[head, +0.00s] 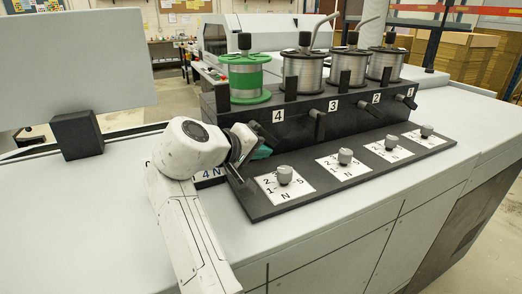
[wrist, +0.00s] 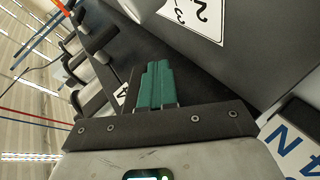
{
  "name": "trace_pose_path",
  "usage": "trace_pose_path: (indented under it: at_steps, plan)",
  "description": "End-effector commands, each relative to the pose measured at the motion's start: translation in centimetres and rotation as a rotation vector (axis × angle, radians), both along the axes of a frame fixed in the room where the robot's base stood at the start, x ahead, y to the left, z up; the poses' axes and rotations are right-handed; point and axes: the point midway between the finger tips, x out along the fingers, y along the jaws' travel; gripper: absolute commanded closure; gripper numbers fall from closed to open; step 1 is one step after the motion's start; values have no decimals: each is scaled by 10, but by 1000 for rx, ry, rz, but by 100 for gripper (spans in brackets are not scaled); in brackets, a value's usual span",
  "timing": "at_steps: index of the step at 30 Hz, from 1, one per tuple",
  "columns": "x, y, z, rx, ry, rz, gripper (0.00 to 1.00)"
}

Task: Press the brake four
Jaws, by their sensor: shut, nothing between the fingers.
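The label 4 (head: 278,115) is on the front of the black spool box (head: 352,112). Black brake pegs stick out of this front, one near label 3 (head: 319,125). The peg belonging to label 4 cannot be made out in the head view, where my gripper and wrist cover that area. My gripper (head: 262,152) is at the box's left end, low in front of it, with its teal fingers together and empty. In the wrist view the fingers (wrist: 155,85) point along the dark front, and a black peg (wrist: 98,37) shows beyond them. Contact cannot be told.
Several grey knobs on white dial plates stand on the base in front of the box, the nearest (head: 285,175) right of my gripper. A green spool (head: 245,78) and several grey-wire spools (head: 304,70) stand on top. A 4N plate (head: 210,173) is beside my wrist. The grey front surface is clear.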

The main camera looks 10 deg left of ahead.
Motion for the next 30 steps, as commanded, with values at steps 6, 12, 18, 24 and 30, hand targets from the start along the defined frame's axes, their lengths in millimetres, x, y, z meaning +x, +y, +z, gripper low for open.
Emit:
trace_pose_path:
  at_steps: [6, 12, 18, 24, 30]
  plan:
    - [0, 0, 1, 0, -2, 1, 100]
    - [0, 0, 2, 0, -2, 1, 100]
    - [0, 0, 11, -1, -4, 1, 100]
    - [0, 1, 20, 0, -8, 1, 100]
    - [0, 1, 22, 0, -11, 1, 100]
